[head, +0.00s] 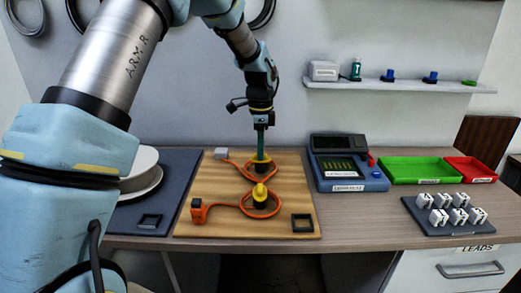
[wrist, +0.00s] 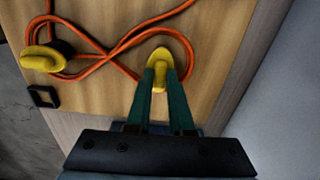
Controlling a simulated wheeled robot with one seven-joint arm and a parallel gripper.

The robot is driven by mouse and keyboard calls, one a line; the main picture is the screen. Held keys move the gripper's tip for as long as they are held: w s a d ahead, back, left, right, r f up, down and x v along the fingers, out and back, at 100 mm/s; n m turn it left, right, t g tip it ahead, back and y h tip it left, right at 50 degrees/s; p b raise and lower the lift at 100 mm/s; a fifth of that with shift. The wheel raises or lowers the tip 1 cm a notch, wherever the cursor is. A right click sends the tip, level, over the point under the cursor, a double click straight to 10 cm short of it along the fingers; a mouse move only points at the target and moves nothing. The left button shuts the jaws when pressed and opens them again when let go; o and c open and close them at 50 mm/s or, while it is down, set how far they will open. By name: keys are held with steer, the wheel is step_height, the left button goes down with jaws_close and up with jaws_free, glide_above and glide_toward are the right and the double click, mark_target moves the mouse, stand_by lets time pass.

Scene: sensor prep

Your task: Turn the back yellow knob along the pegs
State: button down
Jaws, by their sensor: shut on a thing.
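The back yellow knob (head: 261,158) stands at the far part of the wooden board (head: 195,215). My gripper (head: 261,152) reaches down to it from above, and its green fingers are shut on it. In the wrist view the back knob (wrist: 159,72) shows between the fingertips (wrist: 160,80), its rounded end pointing away from the gripper. The front yellow knob (head: 260,192) sits on a dark peg nearer the board's middle; it also shows in the wrist view (wrist: 42,60). An orange cable (head: 245,205) loops around both pegs and crosses between them.
An orange connector (head: 198,211) lies at the board's left, a black square frame (head: 302,223) at its front right. A blue tester (head: 346,170), a green tray (head: 418,170), a red tray (head: 470,168) and a rack of white blocks (head: 450,215) stand to the right. A shelf (head: 400,85) hangs behind.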

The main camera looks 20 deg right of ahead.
steer(key=n, duration=0.8)
steer(key=shift+n, duration=0.4)
steer(key=n, duration=0.4)
steer(key=shift+n, duration=0.3)
steer(key=shift+n+p, duration=0.4)
steer(key=shift+n, duration=1.6)
steer(key=c, duration=0.8)
jaws_free()
